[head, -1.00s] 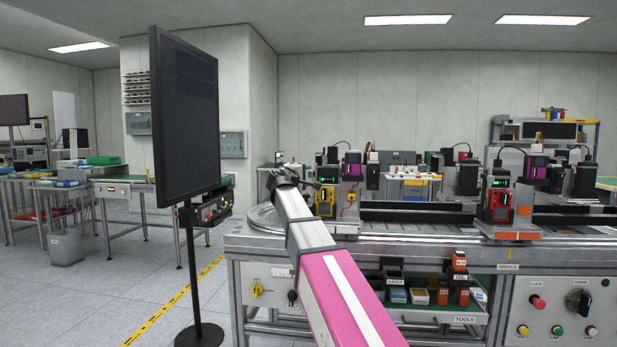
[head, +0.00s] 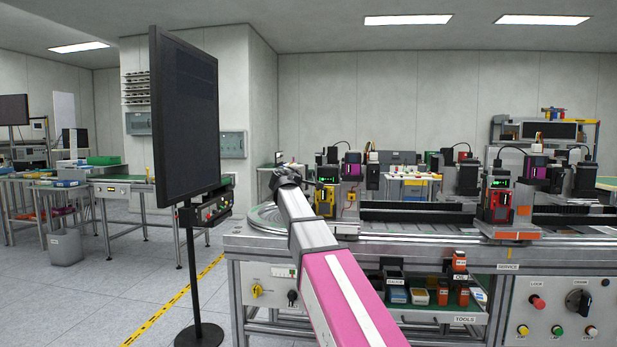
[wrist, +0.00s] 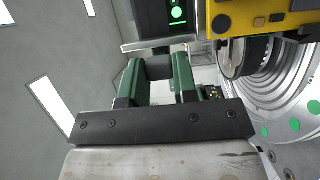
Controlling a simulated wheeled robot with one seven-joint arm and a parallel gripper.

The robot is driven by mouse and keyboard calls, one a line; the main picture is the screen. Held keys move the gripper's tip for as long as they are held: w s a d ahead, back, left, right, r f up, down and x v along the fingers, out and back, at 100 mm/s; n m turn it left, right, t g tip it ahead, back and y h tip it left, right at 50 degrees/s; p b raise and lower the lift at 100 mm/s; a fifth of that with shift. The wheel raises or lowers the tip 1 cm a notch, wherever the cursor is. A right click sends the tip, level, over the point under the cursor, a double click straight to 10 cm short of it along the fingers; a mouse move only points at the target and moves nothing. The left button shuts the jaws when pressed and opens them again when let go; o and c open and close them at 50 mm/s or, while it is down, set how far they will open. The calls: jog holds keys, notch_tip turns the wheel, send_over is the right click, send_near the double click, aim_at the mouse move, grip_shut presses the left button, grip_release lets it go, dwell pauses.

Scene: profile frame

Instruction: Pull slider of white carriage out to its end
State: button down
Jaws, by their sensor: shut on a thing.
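My gripper (wrist: 160,70) has green fingers, shut on a small dark grey piece (wrist: 159,66) in the wrist view. What this piece joins to is partly hidden. Just beyond it is a carriage with a black upper part (wrist: 153,17) with green lights and a yellow body (wrist: 262,18). In the head view this yellow-and-black carriage (head: 326,199) stands at the left end of the track, with my gripper (head: 313,184) at its left side. I cannot make out a white carriage; a red-and-black carriage (head: 498,203) stands farther right.
A round metal disc (wrist: 291,95) lies close to the right of my fingers in the wrist view. The long track bench (head: 430,240) fills the right, with a tool shelf (head: 425,308) below. A black screen on a stand (head: 185,120) is to the left, with open floor around it.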

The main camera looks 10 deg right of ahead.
jog(key=shift+s+a, duration=0.15)
jog(key=shift+s, duration=0.45)
jog(key=shift+s+a, duration=0.15)
jog(key=shift+s, duration=0.4)
jog(key=c, duration=0.9)
grip_release()
jog(key=v, duration=1)
jog(key=shift+s+a, duration=0.25)
